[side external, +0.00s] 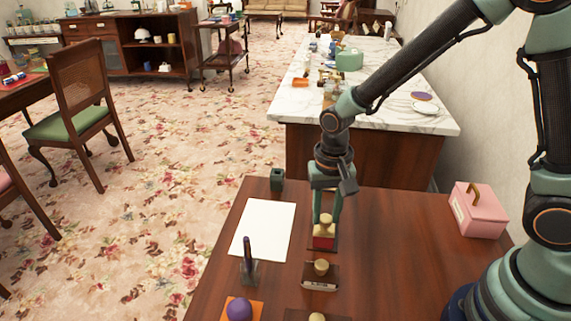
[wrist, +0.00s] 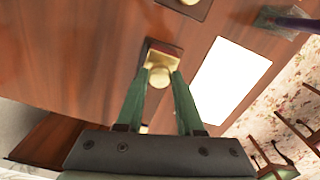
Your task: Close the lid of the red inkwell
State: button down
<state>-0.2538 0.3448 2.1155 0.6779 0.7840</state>
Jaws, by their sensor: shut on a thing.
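The red inkwell (side external: 324,241) stands on a small dark base on the brown desk, right of the white paper. Its brass lid (side external: 325,221) with a round knob is at the top. In the wrist view the brass lid (wrist: 163,53) shows with a thin dark red edge behind it, and the round knob (wrist: 159,77) is between the fingertips. My gripper (side external: 324,208) reaches down from above with green fingers shut on the knob. It also shows in the wrist view (wrist: 160,82). I cannot tell whether the lid sits flush.
White paper (side external: 263,232) lies at left, with an upright pen in a holder (side external: 248,263) below it. A brass-knobbed item (side external: 320,276) stands nearer the camera. A purple ball (side external: 239,309), a dark cup (side external: 277,180) and a pink box (side external: 478,211) are around. Bare desk lies right of the inkwell.

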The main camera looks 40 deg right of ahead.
aim_at(329, 219)
jog(key=shift+s+a, duration=0.15)
jog(key=shift+a, duration=0.05)
jog(key=c, duration=0.5)
grip_release()
jog(key=shift+c, duration=0.2)
notch_tip(329, 219, up, 12)
jog(key=shift+d+r, duration=0.15)
jog(key=s+d+r+n+t, duration=0.5)
jog(key=s+d+r+n, duration=0.1)
jog(key=d, duration=0.3)
jog(key=shift+r+t, duration=0.15)
jog(key=shift+t, duration=0.15)
